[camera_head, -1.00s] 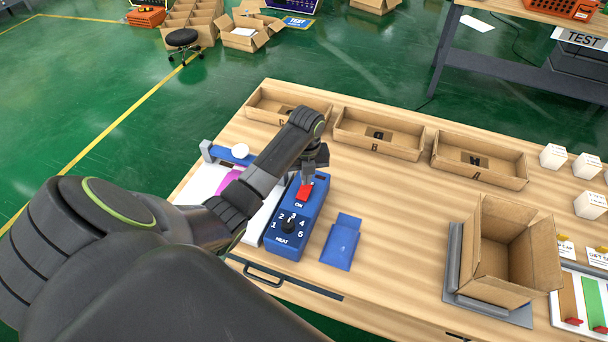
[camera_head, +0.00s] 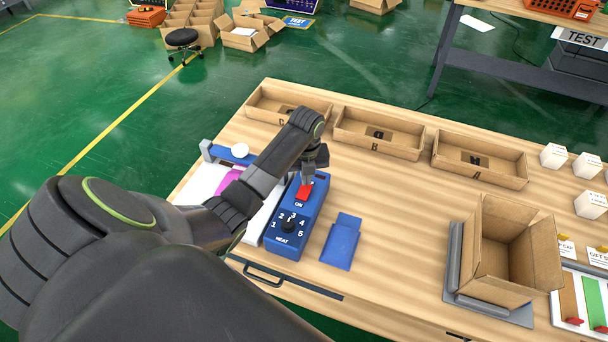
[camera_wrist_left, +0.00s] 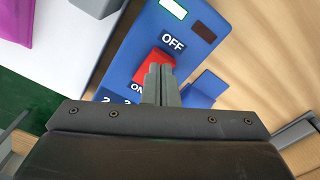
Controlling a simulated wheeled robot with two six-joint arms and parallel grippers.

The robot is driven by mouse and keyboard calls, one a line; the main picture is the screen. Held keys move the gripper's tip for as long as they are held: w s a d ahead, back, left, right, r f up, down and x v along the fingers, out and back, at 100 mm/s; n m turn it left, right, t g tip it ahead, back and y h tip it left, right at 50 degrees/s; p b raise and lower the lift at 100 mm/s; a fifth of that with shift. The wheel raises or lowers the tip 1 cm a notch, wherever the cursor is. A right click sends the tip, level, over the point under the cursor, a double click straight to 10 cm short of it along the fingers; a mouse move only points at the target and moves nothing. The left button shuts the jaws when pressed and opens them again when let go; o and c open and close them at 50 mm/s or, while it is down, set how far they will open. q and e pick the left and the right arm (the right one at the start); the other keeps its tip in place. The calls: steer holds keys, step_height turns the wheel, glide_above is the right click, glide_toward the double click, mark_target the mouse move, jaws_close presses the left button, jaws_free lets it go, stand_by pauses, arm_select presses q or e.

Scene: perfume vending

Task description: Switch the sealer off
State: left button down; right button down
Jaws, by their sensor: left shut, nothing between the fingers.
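The blue sealer (camera_head: 285,243) stands on the wooden table, with a heat dial (camera_head: 289,225) numbered around its edge and a red rocker switch (camera_head: 305,191). In the left wrist view the switch (camera_wrist_left: 152,66) lies between the OFF and ON labels. Near OFF are a pale, green-edged window and a dark red one. My left gripper (camera_wrist_left: 160,72) is shut and empty. Its fingertips are at the red switch, over or touching it; contact is hard to tell. My right gripper is not in view.
A blue pouch (camera_head: 341,242) lies right of the sealer. Three shallow cardboard trays line the back, including the middle one (camera_head: 378,152). An open carton (camera_head: 500,277) stands at the right. Bare table lies between pouch and carton.

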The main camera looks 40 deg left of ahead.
arm_select(q)
steer(key=shift+f+b, duration=0.35)
steer(key=shift+f, duration=0.4)
steer(key=shift+r, duration=0.1)
step_height(320, 180, up, 7)
steer(key=p, duration=0.8)
stand_by(0.6)
